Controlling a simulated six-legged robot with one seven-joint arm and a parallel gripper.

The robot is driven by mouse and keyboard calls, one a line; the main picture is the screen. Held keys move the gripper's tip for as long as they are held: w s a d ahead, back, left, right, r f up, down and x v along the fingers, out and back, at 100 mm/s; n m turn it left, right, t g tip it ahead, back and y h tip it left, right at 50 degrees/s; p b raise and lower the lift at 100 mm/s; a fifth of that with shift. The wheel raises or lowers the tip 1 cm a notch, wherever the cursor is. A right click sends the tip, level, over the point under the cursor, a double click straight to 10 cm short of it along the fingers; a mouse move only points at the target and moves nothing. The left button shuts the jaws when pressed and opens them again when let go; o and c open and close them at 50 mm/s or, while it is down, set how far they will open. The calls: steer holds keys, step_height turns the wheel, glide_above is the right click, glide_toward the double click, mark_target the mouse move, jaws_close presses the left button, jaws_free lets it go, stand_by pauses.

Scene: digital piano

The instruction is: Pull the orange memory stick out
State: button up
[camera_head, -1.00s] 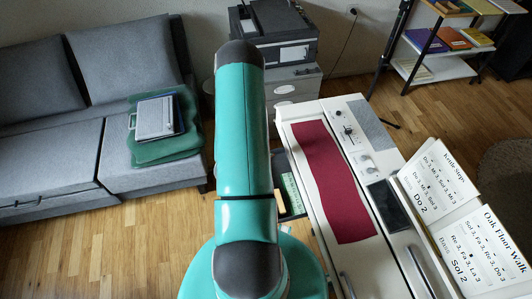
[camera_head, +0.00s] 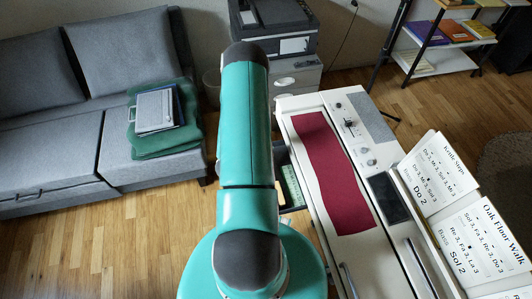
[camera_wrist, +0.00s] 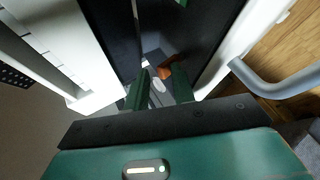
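In the wrist view, a small orange-brown piece (camera_wrist: 172,67), which looks like the orange memory stick, shows in a narrow dark gap beyond my fingertips. My gripper (camera_wrist: 160,83) has its two green fingers apart, with the orange piece just ahead of them, nearer the right finger. Whether either finger touches it cannot be told. In the head view my teal arm stands in front, and my gripper and the stick are hidden. The white digital piano (camera_head: 295,103) stands right of my arm, with a red cloth strip (camera_head: 333,172) along its keys.
A grey curved handle (camera_wrist: 270,82) lies close at the right in the wrist view. Open music sheets (camera_head: 450,190) rest at the piano's right. A printer (camera_head: 275,25) stands behind, and a grey sofa (camera_head: 60,150) at the left. Wooden floor (camera_head: 90,240) is clear in front of the sofa.

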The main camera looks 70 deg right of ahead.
steer(key=shift+a+f, duration=0.15)
steer(key=shift+v, duration=2.5)
steer(key=shift+w, duration=0.1)
steer(key=v, duration=1.3)
steer(key=shift+a+r, duration=0.2)
steer(key=shift+r, duration=0.1)
steer(key=shift+w, duration=0.15)
